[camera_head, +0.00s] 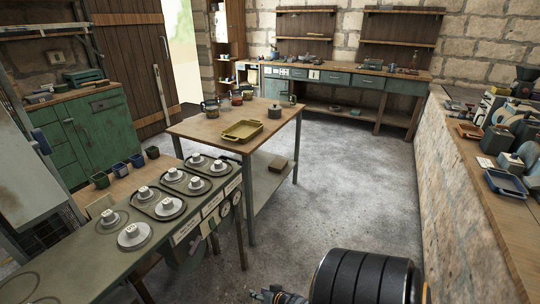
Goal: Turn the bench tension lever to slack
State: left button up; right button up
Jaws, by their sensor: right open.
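The bench (75,262) with its grey-green top stands at the left and front. Several pale grey pulley-like discs with white tagged hubs sit on it, some in dark-rimmed trays. Its right-hand front face carries white label plates (187,229) and round dials (225,208). Small parts hang below the labels, but I cannot tell for sure which is the tension lever or how it is set. My right gripper (276,295) shows only in part at the bottom edge, open, right of the bench and apart from it. My left gripper is out of view.
A wooden-topped table (190,126) with a yellow tray (241,131) and a dark pot (274,111) stands behind the bench. A stone-walled counter (480,215) runs along the right. Grey floor (340,190) between them is clear. A green cabinet (95,132) stands at the left.

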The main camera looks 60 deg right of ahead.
jog(key=s+a+f+n+g+p, duration=0.2)
jog(key=s+f, duration=0.1)
jog(key=s, duration=0.3)
jog(key=shift+f, duration=0.1)
